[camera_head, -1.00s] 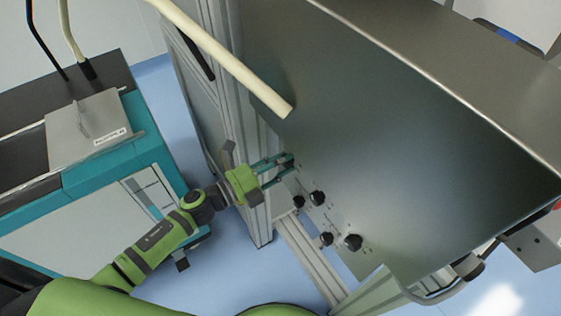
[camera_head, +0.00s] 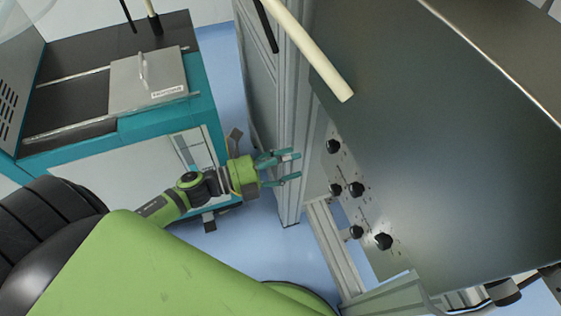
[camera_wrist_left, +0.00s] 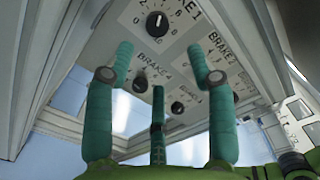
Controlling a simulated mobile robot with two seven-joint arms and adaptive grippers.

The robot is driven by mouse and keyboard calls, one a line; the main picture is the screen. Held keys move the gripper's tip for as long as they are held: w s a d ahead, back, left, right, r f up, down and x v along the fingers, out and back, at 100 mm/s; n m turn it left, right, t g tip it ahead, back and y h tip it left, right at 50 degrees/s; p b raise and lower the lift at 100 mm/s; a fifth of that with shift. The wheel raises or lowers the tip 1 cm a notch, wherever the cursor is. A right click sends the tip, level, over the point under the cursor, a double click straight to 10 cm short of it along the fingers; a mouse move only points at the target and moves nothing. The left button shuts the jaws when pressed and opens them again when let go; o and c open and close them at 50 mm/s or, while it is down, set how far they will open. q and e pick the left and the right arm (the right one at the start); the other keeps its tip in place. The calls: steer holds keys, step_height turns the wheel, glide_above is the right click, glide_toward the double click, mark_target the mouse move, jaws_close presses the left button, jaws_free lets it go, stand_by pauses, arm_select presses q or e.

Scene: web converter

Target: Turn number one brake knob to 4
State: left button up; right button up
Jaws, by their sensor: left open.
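The brake 1 knob (camera_wrist_left: 157,23) is round and black with a white pointer line, on a pale panel with a printed number scale and the label "BRAKE 1". The pointer points roughly up in the left wrist view; its exact number is hard to read. In the head view the topmost black knob (camera_head: 333,146) appears to be the same one. My left gripper (camera_head: 299,167) is open and empty, to the left of that knob with a gap. In the left wrist view its teal fingers (camera_wrist_left: 164,60) point toward the panel, below the knob. My right gripper is not visible.
More black knobs (camera_head: 383,241) sit lower on the panel. A large grey metal plate (camera_head: 450,150) covers the right side. A cream bar (camera_head: 310,50) hangs above the knobs. A metal frame post (camera_head: 290,205) stands behind my gripper. A teal cabinet (camera_head: 160,125) is at left.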

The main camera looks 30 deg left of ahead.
arm_select(q)
steer(key=shift+v, duration=1)
steer(key=n+b, duration=0.3)
steer(key=n, duration=1.6)
glide_toward(329, 147)
steer(key=x, duration=0.8)
steer(key=shift+w+d, duration=0.2)
steer(key=shift+w, duration=0.1)
steer(key=shift+w+d, duration=0.25)
steer(key=shift+d, duration=0.05)
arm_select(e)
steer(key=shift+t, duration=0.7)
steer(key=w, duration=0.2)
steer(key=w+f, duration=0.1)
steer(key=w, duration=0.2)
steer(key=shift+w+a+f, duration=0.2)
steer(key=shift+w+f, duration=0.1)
